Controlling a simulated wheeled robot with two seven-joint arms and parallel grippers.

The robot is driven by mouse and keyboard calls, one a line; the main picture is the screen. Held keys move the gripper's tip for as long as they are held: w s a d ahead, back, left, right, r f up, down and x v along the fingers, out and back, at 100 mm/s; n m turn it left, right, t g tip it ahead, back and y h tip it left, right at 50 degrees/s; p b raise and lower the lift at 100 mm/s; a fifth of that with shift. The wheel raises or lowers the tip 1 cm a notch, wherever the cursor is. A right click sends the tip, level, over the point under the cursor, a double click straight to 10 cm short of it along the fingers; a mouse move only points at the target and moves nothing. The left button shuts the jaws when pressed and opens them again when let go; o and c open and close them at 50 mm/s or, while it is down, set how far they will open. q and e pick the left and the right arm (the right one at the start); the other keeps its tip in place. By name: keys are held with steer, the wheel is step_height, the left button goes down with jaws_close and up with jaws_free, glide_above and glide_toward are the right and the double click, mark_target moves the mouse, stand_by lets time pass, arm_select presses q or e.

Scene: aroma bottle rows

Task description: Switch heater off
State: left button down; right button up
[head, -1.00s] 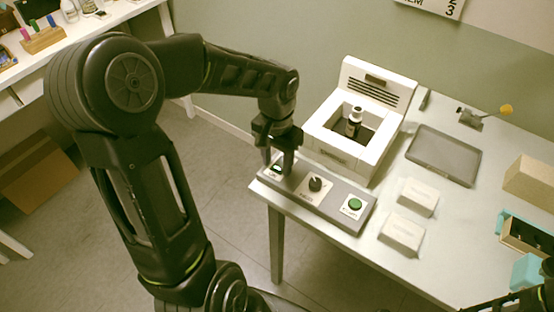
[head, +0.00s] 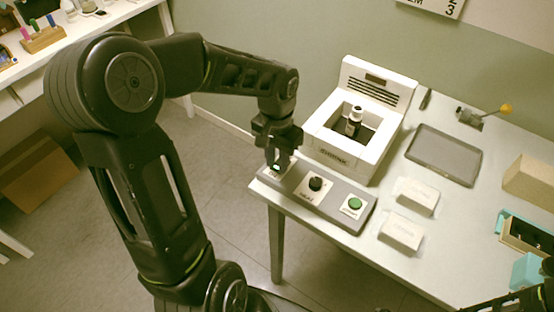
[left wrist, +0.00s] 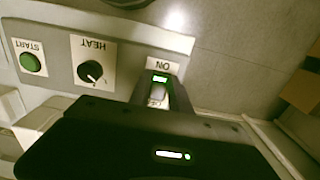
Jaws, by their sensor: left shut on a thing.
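The heater (head: 338,154) is a white box with a dark bottle (head: 354,121) standing in its open well. The grey control panel (head: 335,208) in front of it carries a switch, a black HEAT knob (head: 316,184) and a green START button (head: 355,204). My left gripper (head: 278,166) is down at the panel's left end, shut on the switch. In the left wrist view the switch (left wrist: 158,93) sits between the fingers, by an ON label (left wrist: 164,66) and a lit green lamp (left wrist: 160,78). The fingers partly hide the switch.
The table holds a grey tray (head: 444,155), two pale blocks (head: 402,232), a tan box (head: 532,182) and a teal-edged box (head: 524,232). A yellow-tipped lever (head: 505,109) stands at the back. A dark part of mine shows at the bottom right corner.

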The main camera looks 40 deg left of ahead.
arm_select(q)
steer(key=shift+w+r+g+p, duration=0.35)
steer(key=shift+g+p, duration=0.65)
steer(key=shift+p, duration=0.35)
steer(key=shift+w+f+g+p, duration=0.15)
steer(key=shift+g+p, duration=0.3)
steer(key=shift+g, duration=0.25)
steer(key=c, duration=1.2)
jaws_free()
